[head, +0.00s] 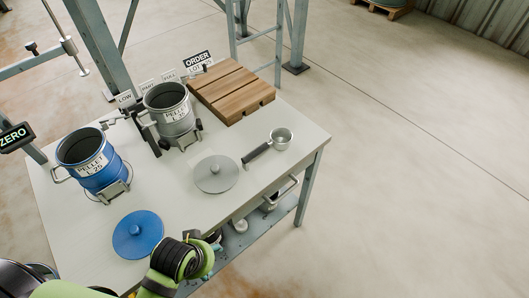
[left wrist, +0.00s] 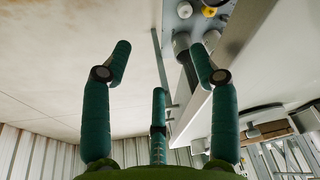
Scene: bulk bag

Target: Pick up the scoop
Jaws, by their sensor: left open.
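The scoop (head: 281,138) lies on the right part of the table in the head view, with a round steel cup and a dark handle (head: 257,152) pointing down-left. My left gripper (head: 213,241) is at the table's front edge, well apart from the scoop, toward the lower left. In the left wrist view its green fingers (left wrist: 163,65) are spread with nothing between them. My right gripper is not in view.
The table (head: 285,172) also holds a grey lid (head: 216,174), a blue lid (head: 138,235), a blue pellet bucket (head: 92,160), a steel pellet bucket (head: 170,110) and a slatted wooden block (head: 231,90). Bare tabletop surrounds the scoop.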

